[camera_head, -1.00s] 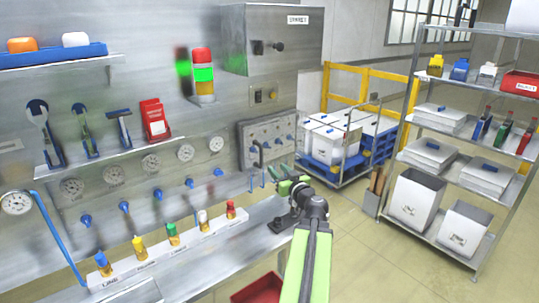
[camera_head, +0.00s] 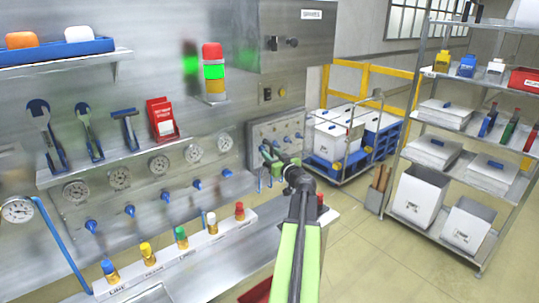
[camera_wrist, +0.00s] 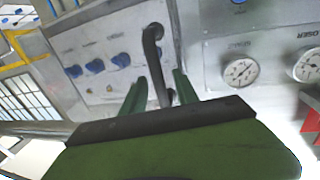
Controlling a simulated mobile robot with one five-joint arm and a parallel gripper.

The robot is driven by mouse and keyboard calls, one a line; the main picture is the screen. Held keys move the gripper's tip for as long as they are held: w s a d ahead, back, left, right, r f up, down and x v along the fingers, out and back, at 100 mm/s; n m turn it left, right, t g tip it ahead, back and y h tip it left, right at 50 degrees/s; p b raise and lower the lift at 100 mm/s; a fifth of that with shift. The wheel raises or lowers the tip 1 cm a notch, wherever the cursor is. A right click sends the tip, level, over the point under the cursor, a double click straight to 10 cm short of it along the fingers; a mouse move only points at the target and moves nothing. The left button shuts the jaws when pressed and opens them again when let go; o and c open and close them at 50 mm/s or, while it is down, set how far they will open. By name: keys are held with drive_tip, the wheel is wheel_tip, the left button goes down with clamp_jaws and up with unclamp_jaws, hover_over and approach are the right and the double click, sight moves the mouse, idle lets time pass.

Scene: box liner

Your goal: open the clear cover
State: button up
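The clear cover (camera_head: 290,127) is a see-through panel on the steel wall, with blue knobs visible behind it. It looks closed against its box. In the wrist view the cover (camera_wrist: 98,45) fills the upper left, and its dark bar handle (camera_wrist: 151,62) runs down toward my gripper. My gripper (camera_wrist: 160,84) is open, its green fingers apart with the lower handle between them in the picture. I cannot tell whether they touch it. In the head view my gripper (camera_head: 270,160) is at the cover's lower left, hiding most of the handle.
Gauges (camera_head: 196,153) and blue valves line the wall to the left. A ledge with several coloured-cap bottles (camera_head: 181,238) runs below. A grey cabinet (camera_head: 290,38) is above the cover. A cart with white boxes (camera_head: 335,137) and a shelf rack (camera_head: 440,130) stand right, with open floor before them.

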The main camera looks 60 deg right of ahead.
clamp_jaws()
idle(1.3)
